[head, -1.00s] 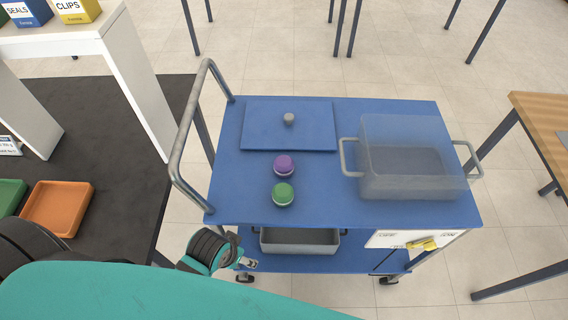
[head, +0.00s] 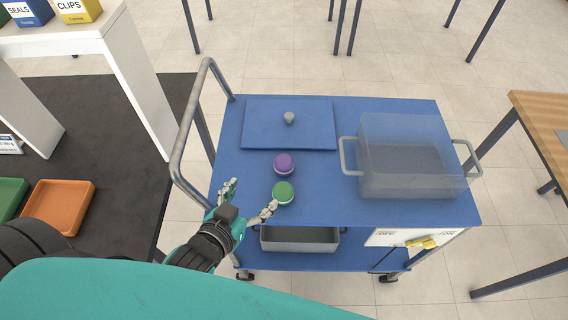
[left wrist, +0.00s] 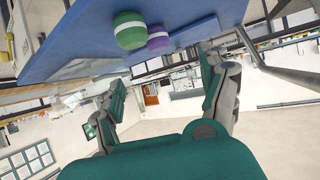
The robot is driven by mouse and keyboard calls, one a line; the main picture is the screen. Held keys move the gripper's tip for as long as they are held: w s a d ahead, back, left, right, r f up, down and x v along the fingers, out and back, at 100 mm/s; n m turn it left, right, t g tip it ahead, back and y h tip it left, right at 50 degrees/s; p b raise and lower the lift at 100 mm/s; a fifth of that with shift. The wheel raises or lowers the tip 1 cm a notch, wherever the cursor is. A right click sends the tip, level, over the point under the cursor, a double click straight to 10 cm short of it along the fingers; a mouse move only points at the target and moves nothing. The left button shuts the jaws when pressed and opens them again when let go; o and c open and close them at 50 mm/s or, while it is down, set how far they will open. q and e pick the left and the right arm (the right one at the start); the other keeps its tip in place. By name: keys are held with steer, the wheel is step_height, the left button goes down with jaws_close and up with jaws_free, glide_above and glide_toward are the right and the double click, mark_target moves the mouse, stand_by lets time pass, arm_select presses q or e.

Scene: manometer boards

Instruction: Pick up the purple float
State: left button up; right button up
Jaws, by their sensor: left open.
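The purple float (head: 284,162) sits on the blue cart top, left of its middle, just behind the green float (head: 283,192). In the left wrist view the purple float (left wrist: 160,38) shows next to the green float (left wrist: 129,32), ahead of the fingers. My left gripper (head: 248,198) is open and empty at the cart's front left edge, its fingers spread. One fingertip is close to the green float; whether it touches I cannot tell. My right gripper is not in view.
A blue lid with a grey knob (head: 289,118) lies behind the floats. A clear bin with handles (head: 410,188) stands on the right of the cart. A metal push rail (head: 176,150) rises at the cart's left. A grey bin (head: 300,240) sits on the lower shelf.

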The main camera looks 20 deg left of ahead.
arm_select(q)
steer(key=p, duration=0.1)
glide_toward(280, 166)
steer(key=x, duration=0.5)
steer(key=shift+w+r, duration=0.2)
steer(key=shift+r, duration=0.05)
steer(key=shift+f+p+x, duration=0.2)
steer(key=shift+p+x, duration=0.25)
steer(key=shift+x, duration=2.7)
steer(key=shift+s+d, duration=0.15)
steer(key=shift+s, duration=0.05)
steer(key=c, duration=1.2)
